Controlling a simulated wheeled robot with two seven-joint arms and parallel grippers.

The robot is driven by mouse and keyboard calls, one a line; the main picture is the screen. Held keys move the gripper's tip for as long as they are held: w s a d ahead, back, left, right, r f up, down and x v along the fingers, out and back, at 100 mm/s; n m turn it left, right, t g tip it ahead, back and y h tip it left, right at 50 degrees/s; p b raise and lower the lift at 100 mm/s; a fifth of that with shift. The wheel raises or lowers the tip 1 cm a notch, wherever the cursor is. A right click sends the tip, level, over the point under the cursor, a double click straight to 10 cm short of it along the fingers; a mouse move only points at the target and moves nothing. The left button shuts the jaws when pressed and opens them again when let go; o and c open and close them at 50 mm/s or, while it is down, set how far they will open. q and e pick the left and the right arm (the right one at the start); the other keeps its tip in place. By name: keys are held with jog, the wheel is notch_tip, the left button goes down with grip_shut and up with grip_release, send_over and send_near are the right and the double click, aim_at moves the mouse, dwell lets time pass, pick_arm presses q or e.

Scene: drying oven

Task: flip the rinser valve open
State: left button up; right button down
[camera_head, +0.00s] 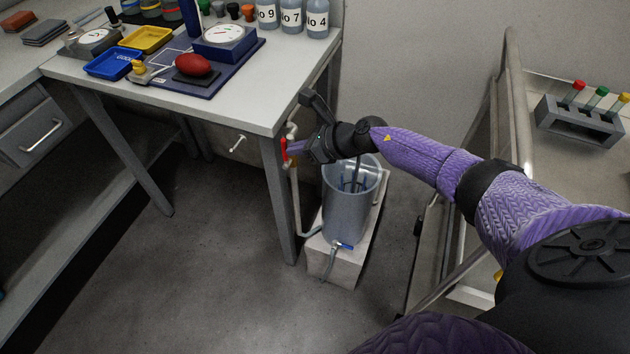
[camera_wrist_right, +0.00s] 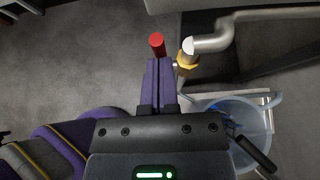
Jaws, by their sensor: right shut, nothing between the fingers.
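The rinser valve shows as a red handle (camera_head: 284,150) on a pipe beside the table's right front leg. In the right wrist view the red handle (camera_wrist_right: 157,44) is just beyond my fingertips, with the brass valve body (camera_wrist_right: 186,67) to its right. My right gripper (camera_head: 296,147) is shut and empty, its purple fingers at the handle. In the right wrist view the shut fingers (camera_wrist_right: 158,66) point at the handle; whether they touch it I cannot tell. The clear rinser cylinder (camera_head: 346,210) stands below my right wrist. My left gripper is not in view.
The cylinder stands on a pale block (camera_head: 338,262) and has a blue-handled tap (camera_head: 345,246) low on its front. The table (camera_head: 240,108) above bears trays, a scale and bottles. A metal-railed cart (camera_head: 540,150) with a tube rack (camera_head: 580,121) is at the right. The floor in front is clear.

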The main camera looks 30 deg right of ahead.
jog(key=shift+w+r, duration=0.1)
jog(key=shift+r, duration=0.1)
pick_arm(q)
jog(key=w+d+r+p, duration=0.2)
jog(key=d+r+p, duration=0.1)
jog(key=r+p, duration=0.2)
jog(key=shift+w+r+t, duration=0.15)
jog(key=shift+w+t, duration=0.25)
pick_arm(e)
notch_tip(320, 180, up, 10)
jog(key=shift+f, duration=0.2)
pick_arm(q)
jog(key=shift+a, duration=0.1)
